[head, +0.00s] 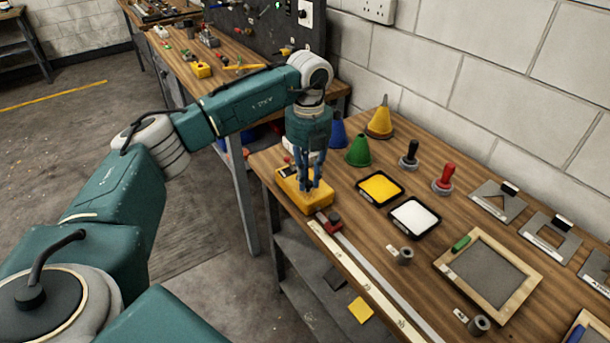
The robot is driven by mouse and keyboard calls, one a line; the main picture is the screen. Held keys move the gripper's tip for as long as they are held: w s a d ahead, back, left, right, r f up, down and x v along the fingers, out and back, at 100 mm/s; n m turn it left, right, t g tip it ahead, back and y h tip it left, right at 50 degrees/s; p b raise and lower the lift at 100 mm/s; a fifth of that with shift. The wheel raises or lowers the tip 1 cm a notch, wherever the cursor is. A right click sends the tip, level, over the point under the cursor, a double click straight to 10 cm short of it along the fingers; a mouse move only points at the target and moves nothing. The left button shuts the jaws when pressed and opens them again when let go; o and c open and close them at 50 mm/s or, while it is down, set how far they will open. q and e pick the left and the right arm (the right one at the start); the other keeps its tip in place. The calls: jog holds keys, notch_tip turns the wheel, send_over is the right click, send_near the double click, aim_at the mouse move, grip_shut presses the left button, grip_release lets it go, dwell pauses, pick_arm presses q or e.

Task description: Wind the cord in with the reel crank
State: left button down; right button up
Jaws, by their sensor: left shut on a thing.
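A yellow reel box (318,205) lies at the near left corner of the wooden bench, with a dark patch on its top. My left gripper (308,188) points straight down over the box, with its blue fingers closed at the top face. The fingers cover the crank, so its handle and angle are hidden. A small red and dark piece (333,221) sits just right of the box, near the end of a long pale strip. I cannot make out the cord itself. My right gripper is out of view.
Yellow (380,188) and white (414,217) trays lie right of the box. Green (359,151) and yellow (380,120) cones, stamps (443,179), stencil plates (497,204) and a framed board (487,273) fill the bench. A long ruler (360,280) runs along the front edge.

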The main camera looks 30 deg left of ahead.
pick_arm(q)
jog(key=n, duration=0.3)
jog(key=d+n, duration=0.1)
jog(key=n, duration=0.1)
jog(key=shift+w+d+r, duration=0.1)
jog(key=shift+w, duration=0.3)
dwell(0.4)
jog(key=c, duration=1.6)
grip_release()
jog(key=shift+o, duration=0.2)
notch_tip(320, 180, up, 12)
